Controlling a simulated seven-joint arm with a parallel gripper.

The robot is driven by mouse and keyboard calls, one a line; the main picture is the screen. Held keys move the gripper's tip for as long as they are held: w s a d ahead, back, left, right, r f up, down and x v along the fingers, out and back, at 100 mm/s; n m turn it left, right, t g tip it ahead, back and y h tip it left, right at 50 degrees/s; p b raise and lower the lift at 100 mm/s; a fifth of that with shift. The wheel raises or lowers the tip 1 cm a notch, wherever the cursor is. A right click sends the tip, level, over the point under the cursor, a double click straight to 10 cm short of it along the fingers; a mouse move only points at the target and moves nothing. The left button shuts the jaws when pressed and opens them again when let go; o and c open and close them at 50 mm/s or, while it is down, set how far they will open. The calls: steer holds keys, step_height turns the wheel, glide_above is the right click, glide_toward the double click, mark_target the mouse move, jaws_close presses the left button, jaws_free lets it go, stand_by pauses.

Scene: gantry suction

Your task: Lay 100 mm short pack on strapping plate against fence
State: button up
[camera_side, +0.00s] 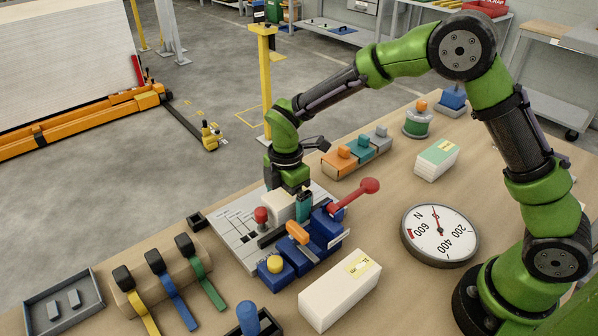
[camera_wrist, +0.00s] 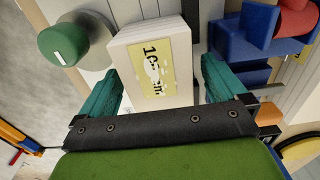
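The short pack (camera_wrist: 152,70) is a white block with a yellow label, partly readable. It is between the two teal fingers of my gripper (camera_wrist: 163,85) in the wrist view. A narrow gap shows between the pack and the right finger; contact on the left is unclear. In the side view the pack (camera_side: 277,207) is under my gripper (camera_side: 290,203), low over or on the pale, lined strapping plate (camera_side: 233,238). Its underside is hidden. A dark bar (camera_side: 270,236), perhaps the fence, lies just in front of it.
A blue device with a red-knobbed lever (camera_side: 369,186) stands close right of the pack. A red knob (camera_side: 261,215) stands close left. A larger white pack (camera_side: 340,291) and a dial scale (camera_side: 440,235) stand nearer the front. Coloured straps (camera_side: 172,290) lie at left.

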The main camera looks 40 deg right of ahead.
step_height(320, 180, up, 17)
stand_by(0.7)
steer(key=s+d+r+m+t+y, duration=0.1)
steer(key=s+d+m+t, duration=0.2)
steer(key=s+m, duration=0.7)
steer(key=s+d+r+m+t+y, duration=0.1)
steer(key=s+d+m+t, duration=0.3)
steer(key=s+d+m, duration=0.4)
steer(key=s+r+m, duration=0.1)
steer(key=s+m, duration=0.1)
steer(key=m, duration=0.2)
steer(key=shift+s+r, duration=0.25)
steer(key=shift+r, duration=0.05)
